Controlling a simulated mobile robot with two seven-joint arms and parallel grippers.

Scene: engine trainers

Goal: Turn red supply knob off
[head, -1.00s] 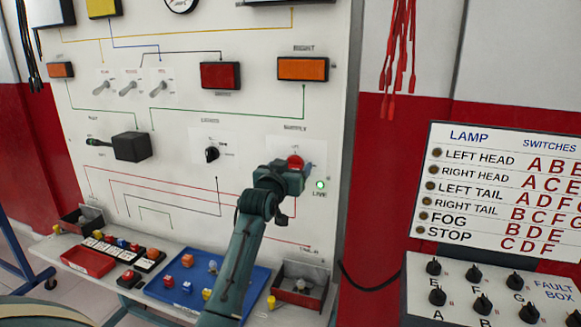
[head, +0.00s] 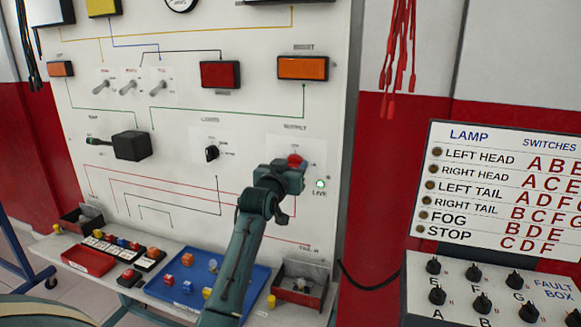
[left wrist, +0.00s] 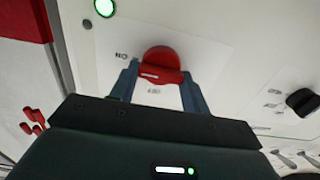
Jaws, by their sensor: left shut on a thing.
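The red supply knob (head: 294,160) is on the white panel's right side, partly hidden by my left gripper (head: 288,170) in the head view. In the left wrist view, the red knob (left wrist: 160,64) sits between the two blue-grey fingers, and the gripper (left wrist: 160,84) is shut on it. Its raised grip bar lies nearly level across that picture. ON and OFF labels show upside down near it. The green LIVE lamp (head: 320,184) is lit beside the knob, and it also shows lit in the left wrist view (left wrist: 105,8). My right gripper is not in view.
A black rotary knob (head: 212,153) is left of the gripper on the panel. A fault box (head: 490,290) stands at right. Red leads (head: 397,60) hang upper right.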

